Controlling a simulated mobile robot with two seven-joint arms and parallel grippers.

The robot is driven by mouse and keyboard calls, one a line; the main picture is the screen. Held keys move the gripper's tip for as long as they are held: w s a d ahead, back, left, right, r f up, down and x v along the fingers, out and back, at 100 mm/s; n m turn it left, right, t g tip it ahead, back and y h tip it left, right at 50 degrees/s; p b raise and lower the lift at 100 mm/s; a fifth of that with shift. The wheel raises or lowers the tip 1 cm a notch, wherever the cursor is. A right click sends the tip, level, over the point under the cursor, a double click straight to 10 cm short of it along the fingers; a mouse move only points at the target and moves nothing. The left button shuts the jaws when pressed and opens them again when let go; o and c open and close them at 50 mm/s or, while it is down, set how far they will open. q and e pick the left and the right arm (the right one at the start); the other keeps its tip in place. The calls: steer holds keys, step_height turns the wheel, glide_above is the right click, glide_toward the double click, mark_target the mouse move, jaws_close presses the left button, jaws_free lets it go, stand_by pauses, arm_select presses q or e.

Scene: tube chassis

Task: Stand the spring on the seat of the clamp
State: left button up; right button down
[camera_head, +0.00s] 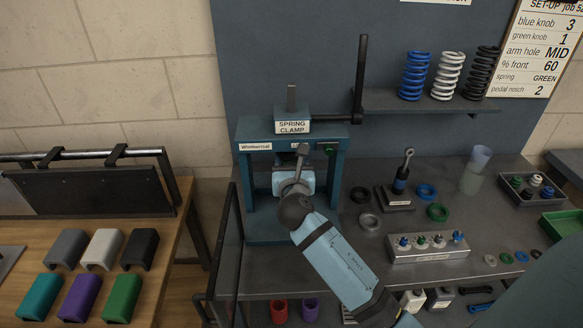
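The spring clamp (247,133) is a blue-green frame with a "SPRING CLAMP" sign and a tall black lever (360,75) at its right. An arm that comes in from the lower right, my right one, reaches into the frame's opening. The clamp's seat is hidden behind this arm. Blue (414,76), white (448,76) and black (482,72) springs stand on the shelf; no green spring shows. My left gripper is out of view.
The set-up card (540,50) reads "spring GREEN". Right of the clamp are a damper on a stand (400,180), loose rings (427,191), a knob block (430,250) and a parts tray (530,188). A side bench (165,285) with coloured covers stands left.

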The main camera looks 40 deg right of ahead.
steer(key=shift+f, duration=0.75)
steer(key=shift+f, duration=0.15)
steer(key=shift+c, duration=1.7)
jaws_free()
steer(key=v, duration=1.2)
steer(key=shift+b, duration=0.35)
steer(key=shift+s, duration=0.1)
